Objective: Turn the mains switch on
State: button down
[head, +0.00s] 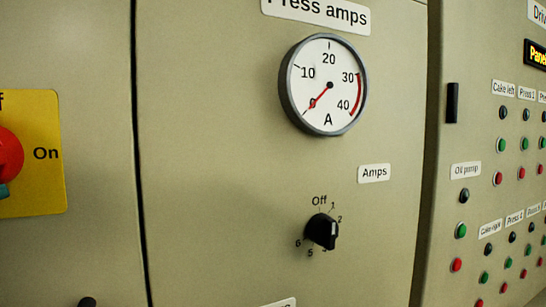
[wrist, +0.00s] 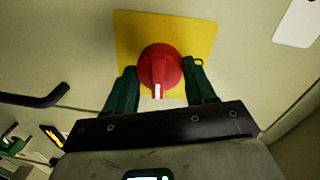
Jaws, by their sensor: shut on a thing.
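The mains switch is a red rotary knob (wrist: 160,68) on a yellow plate (wrist: 203,33). In the head view the knob (head: 9,155) is cut off by the left edge, and its yellow plate (head: 40,125) reads "On" at the right, with part of another label at the top. In the wrist view my gripper (wrist: 162,72) has a dark green finger on each side of the knob and is shut on it. A white mark on the knob's handle points to the bottom of the wrist view. A small green bit by the knob in the head view looks like a fingertip.
Right of the switch door is a panel with a "Press amps" dial (head: 325,85), its needle near 0, and a black Amps selector knob (head: 322,231). Farther right are rows of buttons (head: 501,145). A black handle (wrist: 40,97) sticks out at the left in the wrist view.

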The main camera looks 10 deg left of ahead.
jog(key=shift+f+m, duration=0.1)
jog(key=shift+m, duration=0.4)
jog(key=shift+c, duration=1.9)
grip_release()
jog(key=shift+s+d, duration=0.1)
jog(key=b+v, duration=0.2)
jog(key=v, duration=0.8)
jog(key=shift+s+d, duration=0.2)
jog(key=shift+s, duration=0.05)
